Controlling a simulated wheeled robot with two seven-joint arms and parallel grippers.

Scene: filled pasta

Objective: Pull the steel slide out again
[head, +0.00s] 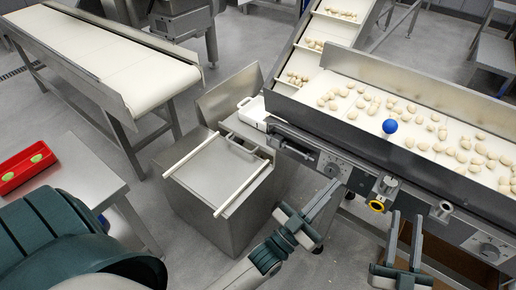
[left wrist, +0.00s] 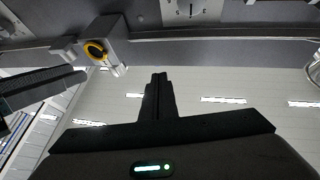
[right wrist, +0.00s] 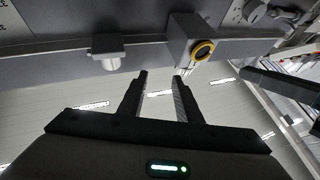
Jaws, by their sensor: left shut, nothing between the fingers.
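No part in view is clearly marked as the steel slide. A flat steel plate (head: 216,168) lies between two cream rails on a steel box. A small steel fitting (head: 441,210) also sticks out of the conveyor's front, and it shows in the right wrist view (right wrist: 107,47). My left gripper (head: 322,197) is shut and empty, right of the steel box and below the conveyor's control panel; its closed fingers show in the left wrist view (left wrist: 158,95). My right gripper (head: 404,240) is open and empty, in front of the conveyor, its fingers apart in the right wrist view (right wrist: 158,98).
A grey block with a yellow-ringed opening (head: 377,205) sits on the conveyor's front between my grippers. The conveyor (head: 345,120) carries pasta pieces and a blue ball (head: 390,126). A white tray (head: 252,111) stands behind the box. A red tray (head: 27,166) is at far left.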

